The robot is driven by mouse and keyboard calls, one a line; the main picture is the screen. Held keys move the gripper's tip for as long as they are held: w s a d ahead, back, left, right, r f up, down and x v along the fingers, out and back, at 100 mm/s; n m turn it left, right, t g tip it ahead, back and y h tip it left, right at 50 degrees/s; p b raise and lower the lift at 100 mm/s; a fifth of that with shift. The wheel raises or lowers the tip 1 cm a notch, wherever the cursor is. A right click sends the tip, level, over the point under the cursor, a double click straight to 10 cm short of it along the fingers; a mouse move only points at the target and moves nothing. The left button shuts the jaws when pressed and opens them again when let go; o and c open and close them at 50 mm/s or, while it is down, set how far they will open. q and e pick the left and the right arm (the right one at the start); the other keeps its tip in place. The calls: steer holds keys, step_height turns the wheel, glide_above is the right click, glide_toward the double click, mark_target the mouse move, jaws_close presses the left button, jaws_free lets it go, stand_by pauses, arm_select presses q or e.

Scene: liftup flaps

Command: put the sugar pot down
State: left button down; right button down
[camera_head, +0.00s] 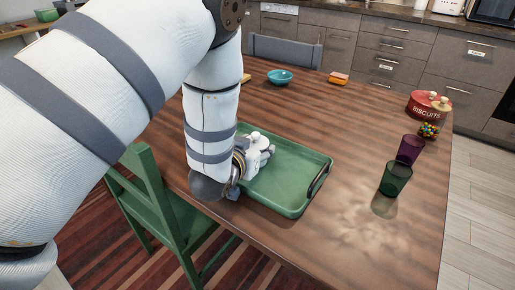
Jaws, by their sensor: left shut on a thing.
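My left arm reaches in from the left and bends down over the near left part of the green tray (289,199) on the wooden table. My left gripper (256,153) is at the tray's left side, largely hidden behind my own wrist. It is shut on a small white thing (256,138), which looks like the sugar pot and shows only in part. I cannot tell whether the pot touches the tray floor. My right gripper is out of view.
A green glass (395,178) and a purple glass (410,149) stand right of the tray. A red biscuit tin (420,105) and a jar of coloured sweets (429,131) are at the right edge. A teal bowl (280,77) is farther back. The tray's right half is clear.

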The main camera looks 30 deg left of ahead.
arm_select(q)
steer(key=c, duration=0.8)
jaws_free()
steer(key=shift+o, duration=0.2)
steer(key=shift+s+r, duration=0.3)
steer(key=shift+r, duration=0.05)
steer(key=p+v, duration=0.2)
steer(key=v, duration=0.8)
steer(key=shift+s+d+r, duration=0.1)
steer(key=shift+s+r, duration=0.1)
steer(key=shift+s, duration=0.5)
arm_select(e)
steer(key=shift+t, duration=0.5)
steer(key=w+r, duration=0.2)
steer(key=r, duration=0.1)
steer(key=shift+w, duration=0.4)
